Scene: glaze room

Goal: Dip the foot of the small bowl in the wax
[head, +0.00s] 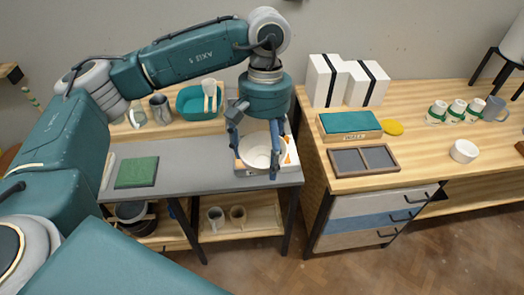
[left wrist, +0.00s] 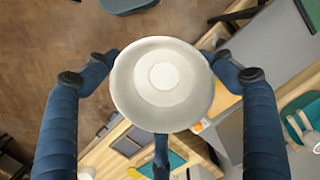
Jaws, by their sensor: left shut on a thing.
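A white bowl (head: 262,150) is held in my left gripper (head: 255,150), with its open side up toward the gripper. In the left wrist view the bowl (left wrist: 162,84) sits between the blue fingers, which close around its rim. Under and behind it in the head view is a white item with orange marks (head: 291,157) at the right end of the grey table; the bowl and fingers cover most of it. I cannot tell whether this is the wax, or whether the bowl's foot touches it. My right gripper is not in view.
A green pad (head: 136,172) lies on the grey table (head: 205,168). A teal basin (head: 187,101) stands behind. On the wooden counter are a teal-topped box (head: 349,121), a dark two-part tray (head: 340,174), white boxes (head: 324,82), a white cup (head: 464,151) and several banded cups (head: 457,108).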

